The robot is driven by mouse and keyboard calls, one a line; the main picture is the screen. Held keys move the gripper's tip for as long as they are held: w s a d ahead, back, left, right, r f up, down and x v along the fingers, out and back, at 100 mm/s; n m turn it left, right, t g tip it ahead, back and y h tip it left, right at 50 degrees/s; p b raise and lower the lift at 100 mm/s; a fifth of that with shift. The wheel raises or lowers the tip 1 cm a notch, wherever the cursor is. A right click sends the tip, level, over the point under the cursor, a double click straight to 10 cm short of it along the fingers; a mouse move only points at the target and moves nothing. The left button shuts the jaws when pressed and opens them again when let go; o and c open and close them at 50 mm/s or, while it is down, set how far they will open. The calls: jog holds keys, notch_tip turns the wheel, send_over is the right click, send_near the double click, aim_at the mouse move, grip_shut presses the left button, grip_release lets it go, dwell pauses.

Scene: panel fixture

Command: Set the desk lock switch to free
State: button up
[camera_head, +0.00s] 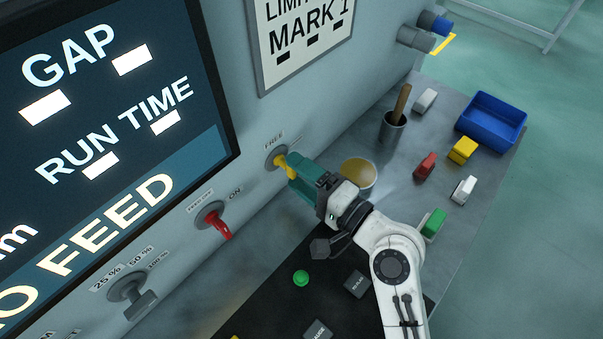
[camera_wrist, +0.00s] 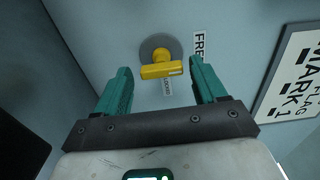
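The desk lock switch is a yellow bar handle on a round grey plate on the panel. It shows in the head view (camera_head: 283,162) and in the wrist view (camera_wrist: 160,71). The FREE label (camera_head: 273,143) is above it in the head view and to its right in the wrist view (camera_wrist: 199,46). The handle's white-marked end points right in the wrist view. My gripper (camera_head: 291,170) is open, its teal fingers (camera_wrist: 160,84) on either side of the handle, with small gaps showing.
A red switch (camera_head: 217,222) and a grey selector (camera_head: 138,299) are left of my gripper on the panel. A round tin (camera_head: 358,173), a cup with a wooden handle (camera_head: 392,128), coloured blocks and a blue bin (camera_head: 491,118) stand on the desk.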

jog(key=shift+o, duration=0.3)
jog(key=b+v, duration=0.1)
jog(key=v, duration=0.9)
jog(key=shift+s+d+b, duration=0.25)
jog(key=shift+d+b, duration=0.05)
jog(key=shift+b, duration=0.1)
